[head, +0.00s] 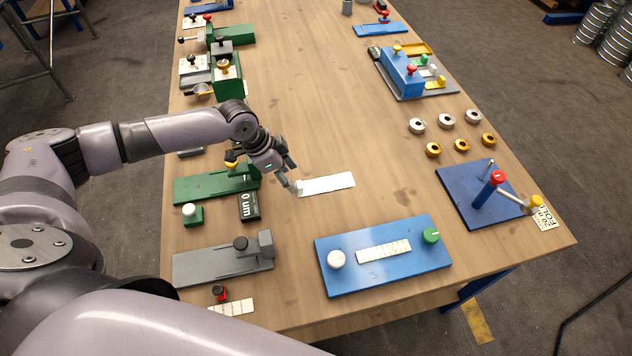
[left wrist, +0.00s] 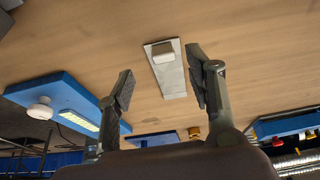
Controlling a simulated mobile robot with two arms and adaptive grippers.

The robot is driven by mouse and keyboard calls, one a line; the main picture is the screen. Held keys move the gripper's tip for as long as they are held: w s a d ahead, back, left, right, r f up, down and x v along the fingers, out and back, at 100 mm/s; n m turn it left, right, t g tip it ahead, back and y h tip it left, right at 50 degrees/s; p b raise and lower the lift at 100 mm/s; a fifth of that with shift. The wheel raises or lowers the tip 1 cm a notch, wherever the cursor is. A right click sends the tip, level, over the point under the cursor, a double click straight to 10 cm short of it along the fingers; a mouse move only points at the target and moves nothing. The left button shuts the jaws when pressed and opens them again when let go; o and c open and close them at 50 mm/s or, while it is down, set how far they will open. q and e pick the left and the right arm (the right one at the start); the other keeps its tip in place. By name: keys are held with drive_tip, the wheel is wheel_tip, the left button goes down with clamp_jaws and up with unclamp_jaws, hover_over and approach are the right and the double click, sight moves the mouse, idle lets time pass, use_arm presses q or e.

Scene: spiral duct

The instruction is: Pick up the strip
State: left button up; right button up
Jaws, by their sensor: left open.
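A pale flat strip (head: 330,183) lies on the wooden table, with a small white block (head: 300,187) on its left end. In the left wrist view the strip (left wrist: 173,80) lies beyond the fingers, with the block (left wrist: 165,52) on its far end. My left gripper (head: 291,177) is open and empty, close to the block end of the strip. The two fingers (left wrist: 160,62) stand wide apart, and the strip appears between them, nearer the right finger. Whether a finger touches the block cannot be told. My right gripper is not in view.
A blue board (head: 335,282) with a marked strip (head: 384,251) and knobs stands in front. Green (head: 205,189) and grey (head: 195,266) fixtures line the left edge. A dark blue base (head: 470,205) with a red-topped post is at right.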

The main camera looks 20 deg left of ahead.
sight(300, 184)
use_arm(q)
drive_tip(key=shift+w+d+f+p, duration=0.25)
drive_tip(key=shift+d+f+p, duration=0.05)
drive_tip(key=shift+f+p, duration=0.15)
drive_tip(key=x, duration=0.2)
drive_tip(key=p+x, duration=0.1)
drive_tip(key=x, duration=0.1)
drive_tip(key=shift+w, duration=0.3)
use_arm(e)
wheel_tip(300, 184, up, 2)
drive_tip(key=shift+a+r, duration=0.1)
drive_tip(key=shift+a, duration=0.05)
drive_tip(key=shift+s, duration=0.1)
use_arm(q)
drive_tip(key=shift+c, duration=0.9)
clamp_jaws()
